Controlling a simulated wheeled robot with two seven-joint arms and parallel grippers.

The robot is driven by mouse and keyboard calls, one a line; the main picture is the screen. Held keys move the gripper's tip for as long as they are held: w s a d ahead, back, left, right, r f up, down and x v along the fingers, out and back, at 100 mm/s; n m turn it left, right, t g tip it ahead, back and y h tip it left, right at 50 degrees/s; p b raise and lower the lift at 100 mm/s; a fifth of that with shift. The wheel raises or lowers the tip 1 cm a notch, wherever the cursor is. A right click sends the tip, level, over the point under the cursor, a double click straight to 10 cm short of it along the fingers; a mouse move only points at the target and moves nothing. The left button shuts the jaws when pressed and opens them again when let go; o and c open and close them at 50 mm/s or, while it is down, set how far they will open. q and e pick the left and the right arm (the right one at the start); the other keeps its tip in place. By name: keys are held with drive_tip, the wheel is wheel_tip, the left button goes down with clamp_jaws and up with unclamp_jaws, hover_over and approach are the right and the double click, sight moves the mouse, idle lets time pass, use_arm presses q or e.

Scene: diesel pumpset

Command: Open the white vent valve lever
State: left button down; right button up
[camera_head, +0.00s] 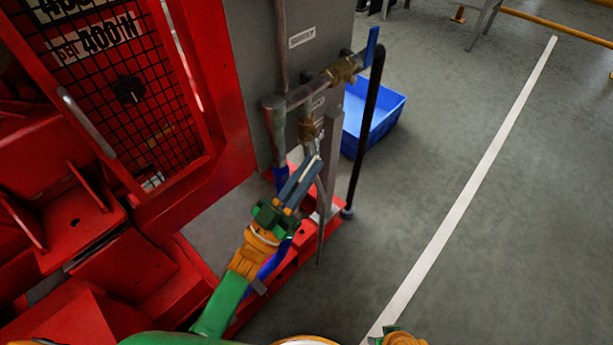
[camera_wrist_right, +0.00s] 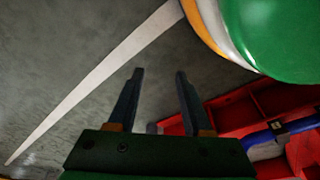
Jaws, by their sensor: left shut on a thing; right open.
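The vent valve (camera_head: 307,130) is a brass body on the vertical grey pipe in the head view. A thin white lever (camera_head: 314,161) shows just below it, between the tips of my left gripper (camera_head: 307,170). The left gripper comes up from below and is shut on the white lever; its fingers hide most of it, so the lever's exact angle cannot be told. My right gripper (camera_wrist_right: 158,80) shows in the right wrist view, open and empty above the grey floor, away from the valve. In the head view only a piece of the right arm shows at the bottom edge.
A second brass valve (camera_head: 342,70) with a blue lever (camera_head: 372,46) sits above right. A black hose (camera_head: 366,130) hangs beside it. A blue crate (camera_head: 385,118) stands behind. The red pumpset frame (camera_head: 215,110) fills the left. The floor at right is clear.

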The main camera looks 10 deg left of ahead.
drive_tip(key=shift+w+r, duration=0.35)
drive_tip(key=shift+r, duration=0.05)
